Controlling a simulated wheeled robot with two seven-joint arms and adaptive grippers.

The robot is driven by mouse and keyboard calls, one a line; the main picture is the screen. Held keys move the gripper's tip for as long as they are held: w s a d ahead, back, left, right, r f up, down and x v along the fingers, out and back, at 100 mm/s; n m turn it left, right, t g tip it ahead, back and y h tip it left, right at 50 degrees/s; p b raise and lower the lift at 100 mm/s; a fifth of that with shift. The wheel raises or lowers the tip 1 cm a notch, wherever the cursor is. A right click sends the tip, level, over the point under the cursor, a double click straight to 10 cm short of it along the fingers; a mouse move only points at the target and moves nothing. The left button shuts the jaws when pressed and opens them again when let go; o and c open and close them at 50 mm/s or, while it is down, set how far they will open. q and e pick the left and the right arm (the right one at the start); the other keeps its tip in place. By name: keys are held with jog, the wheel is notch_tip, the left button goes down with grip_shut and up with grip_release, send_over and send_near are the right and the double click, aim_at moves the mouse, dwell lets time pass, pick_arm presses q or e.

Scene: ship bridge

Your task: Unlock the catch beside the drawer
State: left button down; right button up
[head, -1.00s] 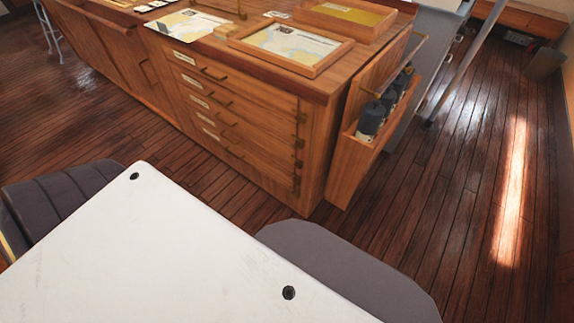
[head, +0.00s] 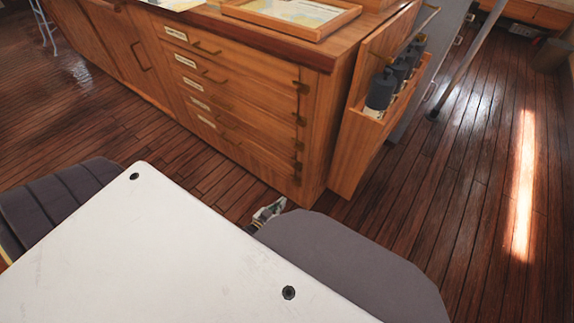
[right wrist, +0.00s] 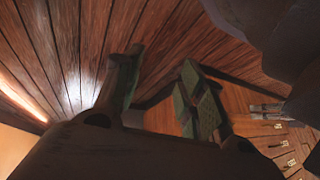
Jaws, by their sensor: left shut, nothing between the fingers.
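The wooden chart cabinet (head: 318,150) stands ahead with a stack of shallow drawers (head: 240,83), all looking closed. Small brass catches (head: 300,120) line the right edge of the drawer fronts, one beside each drawer; their exact positions are too small to tell. My left gripper (head: 270,209) shows just past my white body top, low in front of the cabinet's bottom corner. It is shut, empty and apart from the catches. My right gripper (right wrist: 160,85) shows only in the right wrist view, its two fingers spread with nothing between them. Drawer fronts (right wrist: 290,150) show at that view's lower right.
A wooden side rack (head: 362,135) holding dark bottles (head: 381,92) juts from the cabinet's right side. A framed chart tray (head: 292,14) lies on top. A grey pole (head: 470,60) stands farther right. The plank floor (head: 440,200) at right is clear.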

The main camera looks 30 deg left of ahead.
aim_at(292, 169)
pick_arm(q)
jog(key=w+a+r+t+h+b, duration=0.1)
jog(key=a+r+t+b, duration=0.3)
jog(key=r+t+b, duration=0.1)
jog(key=shift+w+a+r+m+t, duration=0.3)
jog(key=shift+w+a+t, duration=0.1)
jog(key=shift+t, duration=0.4)
pick_arm(e)
jog(key=shift+t+y, duration=0.5)
jog(key=shift+y, duration=0.1)
jog(key=shift+w+a+r, duration=0.25)
jog(key=shift+a+r, duration=0.05)
jog(key=shift+r, duration=0.5)
jog(key=shift+w+a+r, duration=0.25)
jog(key=shift+a+r, duration=0.05)
jog(key=shift+r, duration=0.45)
jog(key=shift+w+a+r, duration=0.25)
jog(key=shift+a+r, duration=0.05)
jog(key=shift+r, duration=0.5)
pick_arm(q)
jog(key=shift+w, duration=0.1)
